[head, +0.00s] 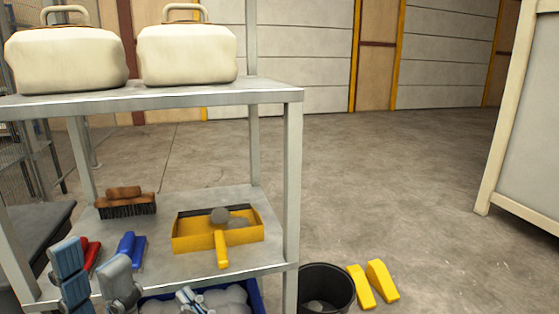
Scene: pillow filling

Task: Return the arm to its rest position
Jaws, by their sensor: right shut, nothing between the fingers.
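Blue-grey and light grey links of my arms rise at the lower left, in front of the shelf unit. A small pale blue and white gripper, which I take as my right gripper (188,298), is low in the picture in front of a blue bin (256,294). It is shut and holds nothing. My left gripper cannot be made out clearly among the links at the lower left. The bottom edge of the picture cuts off much of both arms.
A grey metal shelf unit (292,190) carries two cream bags (66,60) on top. Its lower shelf holds a brown brush (126,203), a yellow dustpan (190,240), and red and blue items. A black bucket (326,287) and yellow wedges (378,282) stand right. Floor beyond is clear.

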